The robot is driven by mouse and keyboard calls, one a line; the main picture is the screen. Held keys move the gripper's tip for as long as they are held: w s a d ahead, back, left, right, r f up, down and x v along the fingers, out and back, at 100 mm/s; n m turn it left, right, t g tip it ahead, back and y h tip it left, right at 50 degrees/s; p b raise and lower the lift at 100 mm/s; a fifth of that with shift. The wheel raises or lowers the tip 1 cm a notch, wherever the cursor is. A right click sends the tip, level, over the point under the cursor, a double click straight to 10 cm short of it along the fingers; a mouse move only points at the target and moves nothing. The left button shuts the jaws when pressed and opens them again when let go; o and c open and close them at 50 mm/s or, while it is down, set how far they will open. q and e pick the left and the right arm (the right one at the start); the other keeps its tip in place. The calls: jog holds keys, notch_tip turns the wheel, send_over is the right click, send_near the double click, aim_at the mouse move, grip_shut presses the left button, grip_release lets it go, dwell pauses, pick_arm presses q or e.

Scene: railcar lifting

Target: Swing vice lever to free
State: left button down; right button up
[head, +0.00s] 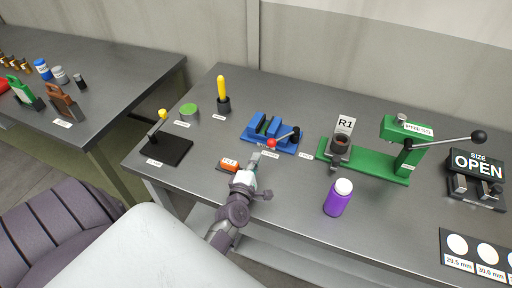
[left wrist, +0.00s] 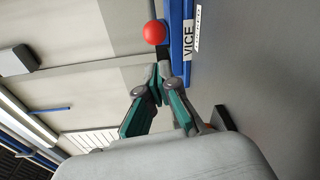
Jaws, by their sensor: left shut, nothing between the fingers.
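The blue vice (head: 259,127) stands on the grey bench. Its lever (head: 284,138) is a grey rod that runs between a red ball (head: 271,143) at its front left end and a dark knob at the right. My left gripper (head: 256,156) is in front of the vice, just below and left of the red ball in the head view. In the left wrist view the fingers (left wrist: 160,70) are closed together and empty, with the red ball (left wrist: 155,32) just beyond the tips and seemingly apart from them. My right gripper is not in view.
An orange block (head: 229,164) lies left of my left gripper. A purple bottle (head: 336,203) and the green press (head: 385,165) stand to the right. A black stand with a yellow-tipped lever (head: 168,150) is at the left. Bare bench (head: 290,185) lies before the vice.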

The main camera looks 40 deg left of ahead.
aim_at(283, 137)
pick_arm(q)
jog(key=b+x, duration=0.1)
jog(key=x, duration=0.5)
jog(key=shift+w+f, duration=0.1)
jog(key=shift+w+a+b, duration=0.25)
jog(key=shift+w+b, duration=0.1)
jog(key=shift+w, duration=0.3)
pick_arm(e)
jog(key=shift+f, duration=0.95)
pick_arm(q)
jog(key=shift+s+d, duration=0.1)
jog(key=shift+d, duration=0.05)
